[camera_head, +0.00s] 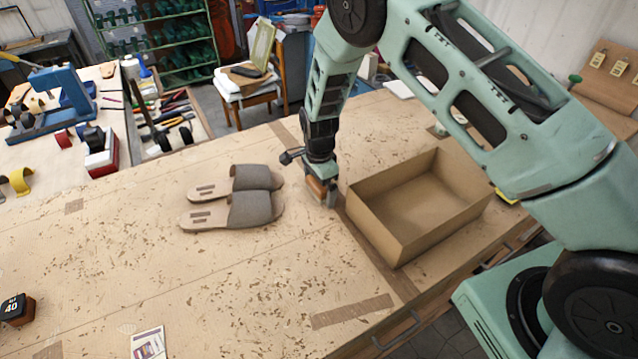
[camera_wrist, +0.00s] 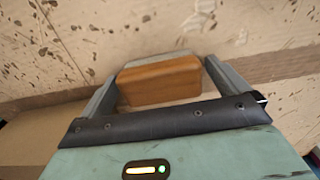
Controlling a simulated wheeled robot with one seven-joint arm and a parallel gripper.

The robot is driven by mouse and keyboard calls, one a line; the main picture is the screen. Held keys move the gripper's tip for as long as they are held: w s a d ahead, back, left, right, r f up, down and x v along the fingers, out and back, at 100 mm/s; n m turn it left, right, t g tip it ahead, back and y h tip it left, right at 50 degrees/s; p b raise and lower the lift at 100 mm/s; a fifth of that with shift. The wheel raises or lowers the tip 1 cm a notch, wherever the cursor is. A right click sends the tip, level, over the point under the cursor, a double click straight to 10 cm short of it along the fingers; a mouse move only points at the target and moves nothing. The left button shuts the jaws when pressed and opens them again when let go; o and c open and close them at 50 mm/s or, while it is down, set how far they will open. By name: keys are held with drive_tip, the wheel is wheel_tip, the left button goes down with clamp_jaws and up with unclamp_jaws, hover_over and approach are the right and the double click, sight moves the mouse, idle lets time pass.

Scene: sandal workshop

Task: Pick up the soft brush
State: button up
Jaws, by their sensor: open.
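A brown wooden block, which looks like the back of the soft brush (camera_wrist: 160,82), sits between the two fingers of my gripper (camera_wrist: 163,72) in the wrist view. The fingers are open, one on each side of it; whether either touches it I cannot tell. In the head view my gripper (camera_head: 322,192) is low at the workbench top, between the sandals and the cardboard box. A small orange-brown part of the brush (camera_head: 317,187) shows there at the fingers.
An open, empty cardboard box (camera_head: 395,249) stands close to the right of my gripper. A pair of grey sandals (camera_head: 250,209) lies to the left. A card (camera_head: 148,344) and a small black block marked 40 (camera_head: 16,309) lie at front left. The bench's front middle is clear.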

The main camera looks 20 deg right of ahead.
drive_tip(key=c, duration=1)
